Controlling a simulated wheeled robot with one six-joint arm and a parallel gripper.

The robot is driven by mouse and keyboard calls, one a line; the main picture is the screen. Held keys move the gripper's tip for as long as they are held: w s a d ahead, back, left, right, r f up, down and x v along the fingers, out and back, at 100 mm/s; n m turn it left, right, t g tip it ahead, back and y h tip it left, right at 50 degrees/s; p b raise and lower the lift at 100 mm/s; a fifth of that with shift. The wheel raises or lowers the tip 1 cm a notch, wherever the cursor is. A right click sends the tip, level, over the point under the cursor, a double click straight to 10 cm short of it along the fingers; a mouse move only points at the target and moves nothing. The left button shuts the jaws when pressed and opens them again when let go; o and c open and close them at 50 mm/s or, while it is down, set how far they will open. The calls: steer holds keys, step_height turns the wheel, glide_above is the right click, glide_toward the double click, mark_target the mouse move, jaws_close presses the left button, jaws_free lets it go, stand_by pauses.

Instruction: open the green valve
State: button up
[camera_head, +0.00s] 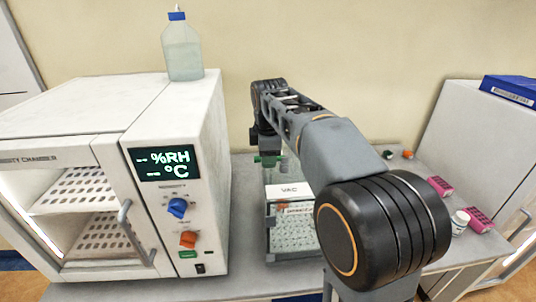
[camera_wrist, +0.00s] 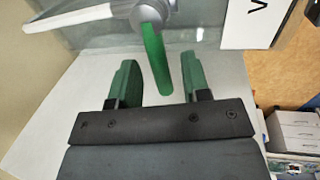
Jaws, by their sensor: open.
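The green valve handle (camera_wrist: 155,58) is a long green lever on a round grey hub, seen at the top centre of the wrist view. My gripper (camera_wrist: 159,62) is open, with one green finger on each side of the lever. Gaps show between the lever and both fingers, so it is not gripped. In the head view my gripper (camera_head: 268,160) is at the back of the bench, beyond the clear box labelled VAC (camera_head: 289,190). Green shows there, but I cannot tell finger from valve. My arm hides part of the box.
A white humidity chamber (camera_head: 212,130) with a bottle (camera_head: 183,48) on top stands at left. At right are a white cabinet (camera_head: 455,125), pink boxes (camera_head: 480,220) and a small white jar (camera_head: 460,221). A pale tube (camera_wrist: 75,15) runs to the valve hub.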

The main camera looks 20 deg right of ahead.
jaws_close()
stand_by(0.4)
